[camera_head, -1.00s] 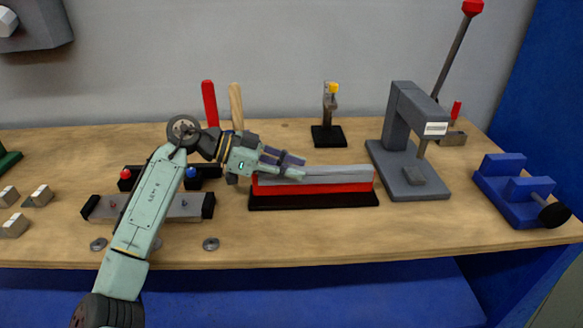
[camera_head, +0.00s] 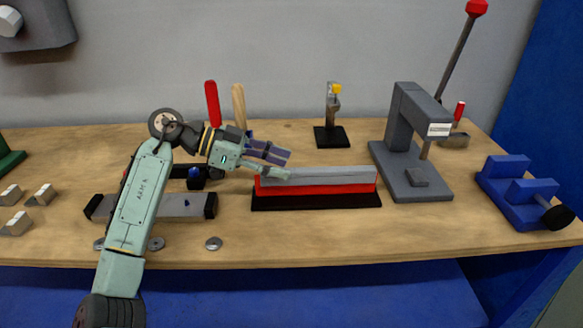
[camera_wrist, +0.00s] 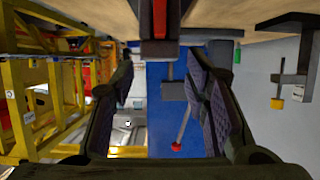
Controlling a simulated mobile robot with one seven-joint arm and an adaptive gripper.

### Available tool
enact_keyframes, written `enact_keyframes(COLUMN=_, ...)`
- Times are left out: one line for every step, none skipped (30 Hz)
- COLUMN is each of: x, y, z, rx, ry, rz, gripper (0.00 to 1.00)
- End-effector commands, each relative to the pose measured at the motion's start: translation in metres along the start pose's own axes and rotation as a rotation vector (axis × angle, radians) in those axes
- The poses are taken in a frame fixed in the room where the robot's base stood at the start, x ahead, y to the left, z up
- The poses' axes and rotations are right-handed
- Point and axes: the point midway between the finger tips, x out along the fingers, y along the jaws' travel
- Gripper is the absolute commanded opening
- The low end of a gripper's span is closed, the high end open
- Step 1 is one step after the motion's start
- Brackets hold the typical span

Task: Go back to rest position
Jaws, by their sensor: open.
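My gripper (camera_head: 280,162) is open and empty in the head view. It points right, with its fingertips by the left end of a long grey bar on a red block with a black base (camera_head: 315,202). I cannot tell whether it touches the bar. In the wrist view my gripper's two dark fingers (camera_wrist: 165,105) stand wide apart with nothing between them. The red block with its dark edges also shows at the top of the wrist view (camera_wrist: 159,18). My arm comes up from the lower left and hides part of a grey bar with black ends (camera_head: 180,205).
A grey press (camera_head: 400,150) with a red-knobbed lever and a blue vise (camera_head: 520,190) stand at right. A toggle clamp (camera_head: 331,125) is behind. Red and wooden handles (camera_head: 212,103) stand behind my gripper. Small grey blocks (camera_head: 40,195) lie at left. The front right tabletop is clear.

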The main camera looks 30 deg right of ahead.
Motion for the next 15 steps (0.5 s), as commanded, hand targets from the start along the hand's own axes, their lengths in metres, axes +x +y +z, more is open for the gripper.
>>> enact_keyframes(x=-0.012, y=0.0, z=0.0, rx=0.0, ry=0.003, rz=-0.002, gripper=0.42)
enact_keyframes(x=-0.019, y=-0.001, z=-0.001, rx=-0.001, ry=0.002, rz=-0.002, gripper=0.42)
enact_keyframes(x=-0.028, y=0.0, z=0.0, rx=-0.001, ry=0.002, rz=-0.001, gripper=0.42)
enact_keyframes(x=-0.034, y=0.0, z=-0.001, rx=0.0, ry=0.003, rz=-0.002, gripper=0.42)
enact_keyframes(x=-0.04, y=0.0, z=0.0, rx=-0.001, ry=0.002, rz=-0.001, gripper=0.42)
enact_keyframes(x=-0.047, y=0.0, z=-0.001, rx=0.0, ry=0.002, rz=-0.002, gripper=0.42)
enact_keyframes(x=-0.052, y=0.0, z=-0.001, rx=-0.001, ry=0.001, rz=0.0, gripper=0.42)
enact_keyframes(x=-0.057, y=0.0, z=-0.001, rx=0.0, ry=0.002, rz=-0.001, gripper=0.42)
enact_keyframes(x=-0.063, y=0.0, z=-0.001, rx=0.0, ry=0.001, rz=0.0, gripper=0.42)
enact_keyframes(x=-0.066, y=0.0, z=-0.001, rx=0.0, ry=0.001, rz=0.0, gripper=0.42)
enact_keyframes(x=-0.069, y=0.0, z=-0.001, rx=0.0, ry=0.001, rz=0.0, gripper=0.42)
enact_keyframes(x=-0.073, y=0.0, z=-0.001, rx=0.0, ry=0.0, rz=0.001, gripper=0.42)
enact_keyframes(x=-0.074, y=0.0, z=0.0, rx=0.0, ry=0.0, rz=0.001, gripper=0.42)
enact_keyframes(x=-0.076, y=0.0, z=0.0, rx=0.0, ry=0.0, rz=0.001, gripper=0.42)
enact_keyframes(x=-0.078, y=0.0, z=0.0, rx=0.0, ry=0.0, rz=0.001, gripper=0.42)
